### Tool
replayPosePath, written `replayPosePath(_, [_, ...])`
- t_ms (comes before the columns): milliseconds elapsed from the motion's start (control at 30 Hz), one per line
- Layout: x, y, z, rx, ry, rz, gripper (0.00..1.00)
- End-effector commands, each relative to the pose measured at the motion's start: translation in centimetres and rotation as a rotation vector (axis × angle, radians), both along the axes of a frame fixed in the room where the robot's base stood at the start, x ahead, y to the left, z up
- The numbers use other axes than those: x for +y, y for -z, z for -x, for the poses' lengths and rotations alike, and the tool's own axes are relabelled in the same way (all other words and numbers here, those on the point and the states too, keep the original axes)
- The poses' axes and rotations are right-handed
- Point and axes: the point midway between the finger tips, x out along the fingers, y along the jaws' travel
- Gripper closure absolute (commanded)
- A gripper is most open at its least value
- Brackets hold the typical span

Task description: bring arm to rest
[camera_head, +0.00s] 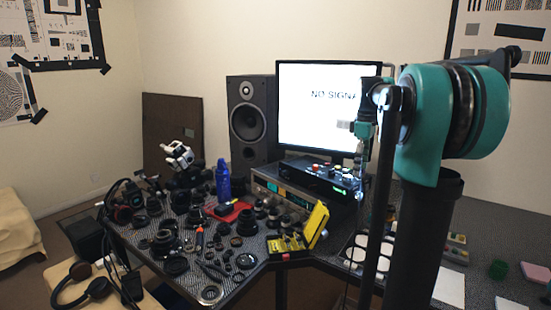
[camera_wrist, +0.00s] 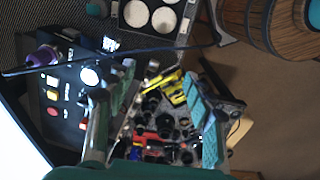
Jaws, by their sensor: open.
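My gripper (camera_wrist: 147,92) shows in the wrist view with its two teal-padded fingers spread wide apart. Nothing is held between them. Past the fingers, the table with lens parts and the yellow case lies some way off. In the head view my gripper is partly hidden by my own arm and shows small in front of the monitor's right side, above the table. My arm's teal joint and dark links fill the right of that view.
A monitor (camera_head: 318,105) reading "NO SIGNAL" and a speaker (camera_head: 250,122) stand at the back. Lens parts crowd the table's left wing near a blue bottle (camera_head: 223,180) and an open yellow case (camera_head: 318,222). A control box (camera_head: 325,178) sits below the monitor.

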Motion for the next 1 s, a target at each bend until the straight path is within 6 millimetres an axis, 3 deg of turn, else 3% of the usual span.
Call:
replayPosePath(267, [1.6,3.7,2.3,-0.046,0.122,0.001,0.47])
replayPosePath(467, [3.4,8.1,5.3,-0.099,0.267,-0.008,0.47])
replayPosePath(567, [4.7,11.3,7.9,-0.136,0.366,-0.02,0.47])
replayPosePath(800, [8.1,21.6,17.9,-0.252,0.697,-0.098,0.47])
replayPosePath(1000, [9.4,27.1,24.4,-0.309,0.892,-0.168,0.47])
